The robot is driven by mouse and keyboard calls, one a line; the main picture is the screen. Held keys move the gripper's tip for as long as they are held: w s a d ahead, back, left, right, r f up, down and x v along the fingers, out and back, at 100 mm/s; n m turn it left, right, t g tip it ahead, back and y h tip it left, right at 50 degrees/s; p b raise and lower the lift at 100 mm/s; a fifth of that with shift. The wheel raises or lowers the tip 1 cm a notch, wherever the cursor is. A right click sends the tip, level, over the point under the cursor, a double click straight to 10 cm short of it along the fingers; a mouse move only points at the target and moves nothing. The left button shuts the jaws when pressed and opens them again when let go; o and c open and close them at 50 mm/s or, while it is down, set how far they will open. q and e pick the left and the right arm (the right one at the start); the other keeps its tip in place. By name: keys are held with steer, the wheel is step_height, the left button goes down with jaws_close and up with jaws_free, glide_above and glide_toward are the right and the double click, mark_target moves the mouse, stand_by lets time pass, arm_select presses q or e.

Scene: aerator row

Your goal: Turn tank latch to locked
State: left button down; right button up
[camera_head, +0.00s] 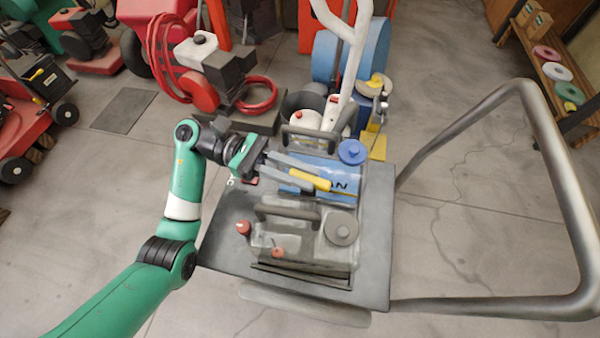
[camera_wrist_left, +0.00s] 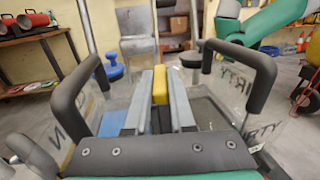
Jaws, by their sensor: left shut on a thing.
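The tank latch, a yellow bar (camera_head: 312,181), lies over the tanks on the cart. In the left wrist view the yellow latch (camera_wrist_left: 160,82) stands between the tips of my two grey fingers. My left gripper (camera_head: 300,177) reaches in from the left and is shut on the latch. The clear tank with blue contents (camera_head: 345,190) and a blue cap (camera_head: 352,152) is behind the fingers. The clear tank with grey contents (camera_head: 305,250), a grey cap (camera_head: 341,230) and a dark handle is in front. The latch's mount is hidden. My right gripper is out of view.
The dark cart deck (camera_head: 375,260) carries the tanks, and its metal push handle (camera_head: 550,140) loops out to the right. Tank handles (camera_wrist_left: 72,95) (camera_wrist_left: 240,68) rise on both sides of my fingers. Red machines (camera_head: 205,75) stand at the back left.

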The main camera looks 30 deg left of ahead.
arm_select(q)
steer(key=shift+w+m+g, duration=0.1)
steer(key=shift+m+g, duration=0.4)
steer(key=shift+g, duration=0.3)
steer(key=c, duration=0.8)
jaws_free()
steer(key=shift+o, duration=0.2)
steer(key=shift+a, duration=0.1)
